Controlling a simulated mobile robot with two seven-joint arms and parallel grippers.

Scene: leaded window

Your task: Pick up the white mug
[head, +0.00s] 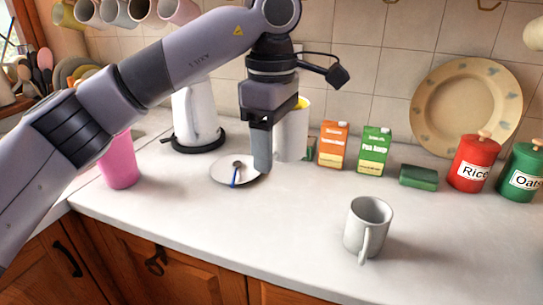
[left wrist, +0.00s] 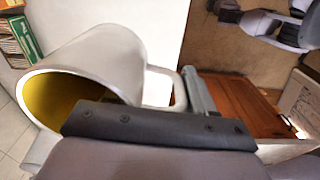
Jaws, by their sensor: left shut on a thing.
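The white mug (head: 291,135) has a yellow inside and shows behind and right of my left gripper (head: 263,160) in the head view. In the left wrist view the mug (left wrist: 115,55) is large and close, its mouth facing left, with its handle beside the finger. My left gripper is shut on the mug, apparently at the handle; the contact itself is partly hidden by the fingers. I cannot tell whether its base touches the counter. A second, pale grey mug (head: 366,228) stands apart at the front right. My right gripper is not in view.
A saucer (head: 221,172) with a blue-handled spoon lies by my left gripper. A white kettle (head: 196,112) and a pink cup (head: 119,165) stand left. Orange (head: 333,144) and green (head: 374,150) cartons, a green block (head: 418,176) and red canister (head: 473,163) stand right. The front middle counter is clear.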

